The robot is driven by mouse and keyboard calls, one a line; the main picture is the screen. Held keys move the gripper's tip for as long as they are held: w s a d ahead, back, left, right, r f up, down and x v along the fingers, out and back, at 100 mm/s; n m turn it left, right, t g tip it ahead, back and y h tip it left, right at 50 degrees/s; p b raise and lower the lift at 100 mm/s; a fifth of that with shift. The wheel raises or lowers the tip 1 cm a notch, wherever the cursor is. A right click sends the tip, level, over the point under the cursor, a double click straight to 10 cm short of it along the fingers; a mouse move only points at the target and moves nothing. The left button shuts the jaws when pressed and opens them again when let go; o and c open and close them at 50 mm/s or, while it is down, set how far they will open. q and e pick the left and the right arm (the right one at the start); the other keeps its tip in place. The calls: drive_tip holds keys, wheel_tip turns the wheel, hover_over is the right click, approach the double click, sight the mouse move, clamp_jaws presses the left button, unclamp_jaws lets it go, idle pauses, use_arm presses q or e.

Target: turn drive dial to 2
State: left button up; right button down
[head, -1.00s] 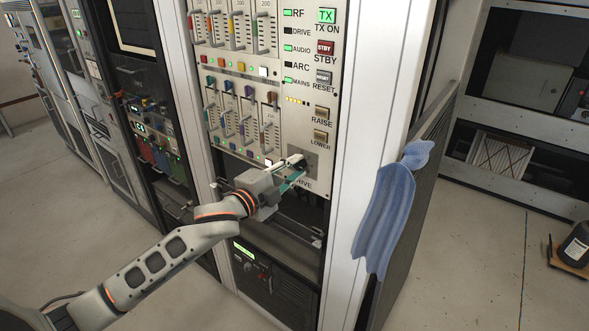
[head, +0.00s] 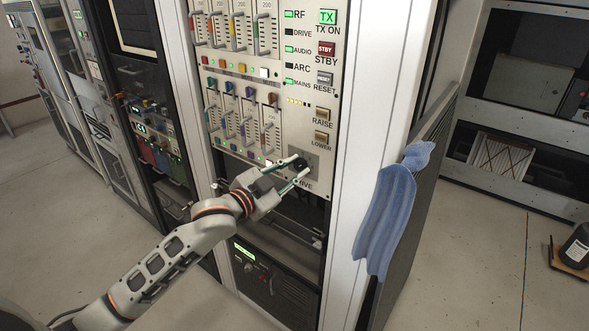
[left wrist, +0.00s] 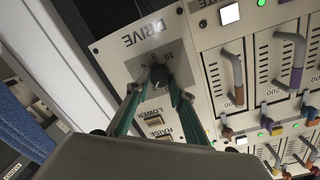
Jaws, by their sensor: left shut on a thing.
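The drive dial (head: 305,163) is a dark knob on a grey plate at the lower right of the rack panel, above the partly covered DRIVE label. In the left wrist view the dark dial (left wrist: 160,76) shows upside down below the DRIVE lettering, with small scale marks around it. The number at its pointer is too small to read. My left gripper (head: 302,167) reaches in from the left, its two green-edged fingers on either side of the dial and shut on it. In the left wrist view the fingers (left wrist: 156,88) flank the knob. My right gripper is not in view.
RAISE (head: 322,121) and LOWER (head: 321,138) buttons sit just above the dial. Rows of sliders with coloured handles (head: 248,125) fill the panel to the left.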

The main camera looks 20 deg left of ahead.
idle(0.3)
use_arm(q)
drive_tip(key=o, duration=1.1)
drive_tip(key=v, duration=1.2)
